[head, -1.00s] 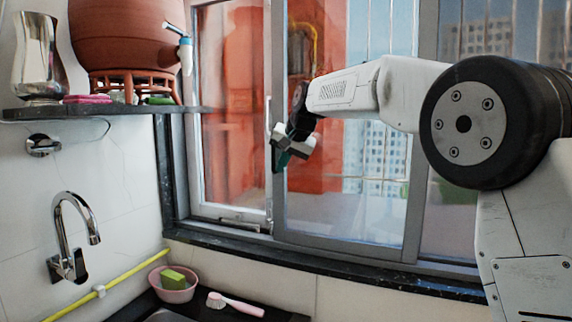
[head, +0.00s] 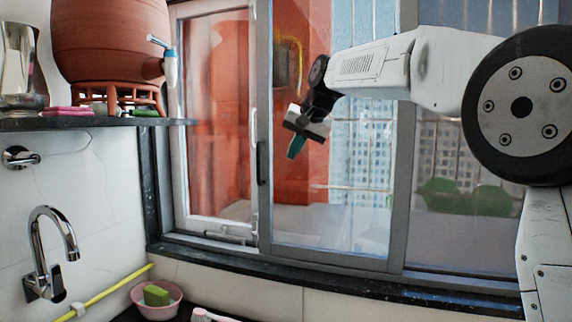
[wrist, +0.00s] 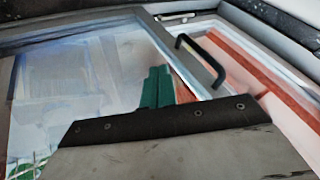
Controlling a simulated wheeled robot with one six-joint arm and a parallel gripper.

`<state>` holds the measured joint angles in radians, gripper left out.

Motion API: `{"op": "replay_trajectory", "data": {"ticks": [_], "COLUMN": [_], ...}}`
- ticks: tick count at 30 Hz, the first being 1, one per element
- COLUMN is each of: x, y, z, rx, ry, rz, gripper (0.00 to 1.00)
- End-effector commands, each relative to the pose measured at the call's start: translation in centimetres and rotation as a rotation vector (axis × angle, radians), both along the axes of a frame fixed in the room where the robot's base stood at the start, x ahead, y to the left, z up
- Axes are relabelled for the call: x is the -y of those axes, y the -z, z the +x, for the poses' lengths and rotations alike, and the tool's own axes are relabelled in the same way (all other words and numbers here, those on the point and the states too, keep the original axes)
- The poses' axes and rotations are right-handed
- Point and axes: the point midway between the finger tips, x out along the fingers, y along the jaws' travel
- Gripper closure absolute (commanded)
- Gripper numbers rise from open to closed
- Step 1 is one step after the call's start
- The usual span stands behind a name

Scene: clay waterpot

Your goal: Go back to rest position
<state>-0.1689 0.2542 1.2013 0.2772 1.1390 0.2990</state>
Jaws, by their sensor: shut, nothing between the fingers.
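My gripper (head: 296,146) is in front of the window in the head view, with its teal fingers pointing down and a little left. The fingers are together and hold nothing. In the wrist view my gripper (wrist: 157,85) shows its teal fingers close together against the window glass (wrist: 90,70). The clay waterpot (head: 110,42) stands on its openwork clay stand on the dark shelf (head: 90,124) at the upper left. Its white and blue tap (head: 168,62) faces right. My gripper is well to the right of the pot and apart from it.
The sliding window (head: 330,215) is behind my arm; its dark handle (wrist: 200,62) shows in the wrist view. A metal jug (head: 18,65) stands on the shelf. Below are a chrome faucet (head: 45,250), a pink bowl (head: 150,305) with a green sponge (head: 156,294), and a brush (head: 205,316).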

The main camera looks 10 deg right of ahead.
Motion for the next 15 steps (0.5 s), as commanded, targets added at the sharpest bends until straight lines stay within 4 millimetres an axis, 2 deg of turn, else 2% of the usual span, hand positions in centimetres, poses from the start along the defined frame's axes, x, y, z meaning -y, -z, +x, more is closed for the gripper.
{"op": "replay_trajectory", "data": {"ticks": [5,8,9,11,14,15], "x": [0.4,0.8,1.1,1.9,3.9,4.9], "y": [-0.6,2.1,3.5,5.6,8.5,9.5], "z": [-0.6,-1.1,-1.8,-3.6,-8.2,-10.3], "rx": [0.002,-0.043,-0.067,-0.11,-0.173,-0.197], "ry": [-0.023,-0.043,-0.056,-0.077,-0.107,-0.118], "rz": [-0.019,-0.053,-0.074,-0.108,-0.168,-0.191], "gripper": [1.0,1.0,1.0,1.0,1.0,1.0]}}
